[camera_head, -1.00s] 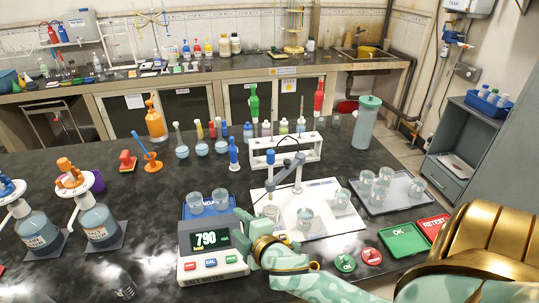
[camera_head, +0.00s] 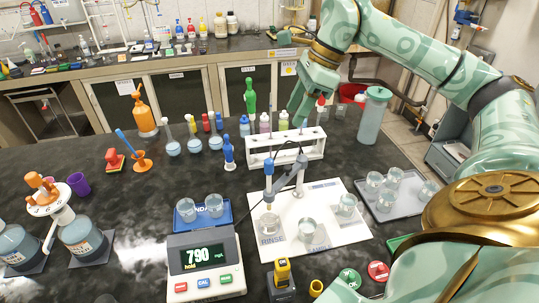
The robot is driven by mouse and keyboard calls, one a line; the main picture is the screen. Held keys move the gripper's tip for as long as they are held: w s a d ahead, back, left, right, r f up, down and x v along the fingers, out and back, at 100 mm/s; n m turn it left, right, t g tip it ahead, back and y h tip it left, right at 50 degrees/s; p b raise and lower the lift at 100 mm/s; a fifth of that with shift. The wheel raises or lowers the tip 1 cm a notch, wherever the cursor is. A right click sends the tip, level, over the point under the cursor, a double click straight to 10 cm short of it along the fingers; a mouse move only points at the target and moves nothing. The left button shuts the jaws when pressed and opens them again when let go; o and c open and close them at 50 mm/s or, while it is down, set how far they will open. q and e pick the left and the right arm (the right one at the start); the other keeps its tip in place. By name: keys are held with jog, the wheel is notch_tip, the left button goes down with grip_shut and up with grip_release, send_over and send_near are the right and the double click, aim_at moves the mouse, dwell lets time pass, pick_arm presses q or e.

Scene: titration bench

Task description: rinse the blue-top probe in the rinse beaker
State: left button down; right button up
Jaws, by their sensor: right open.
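The blue-top probe (camera_head: 268,182) hangs upright from the grey stand arm (camera_head: 291,182) on the white mat. Its lower end reaches down to the rinse beaker (camera_head: 269,224), by the RINSE label; whether the tip is inside the water is too small to tell. The sample beaker (camera_head: 308,230) stands to its right, by the SAMPLE label. My right gripper (camera_head: 298,119) is open and points down beyond the white rack (camera_head: 286,147), well behind the probe and apart from it. My left gripper is not in view.
The meter (camera_head: 204,265) reads 790 at the front, with two beakers behind its display. A yellow-and-black item (camera_head: 283,274) stands before the mat (camera_head: 350,232). A grey tray (camera_head: 408,208) of several beakers lies to the right.

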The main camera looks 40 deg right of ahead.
aim_at(270, 160)
jog(key=b+x, duration=0.1)
jog(key=x, duration=1.5)
jog(key=shift+f, duration=0.1)
jog(key=shift+s, duration=0.1)
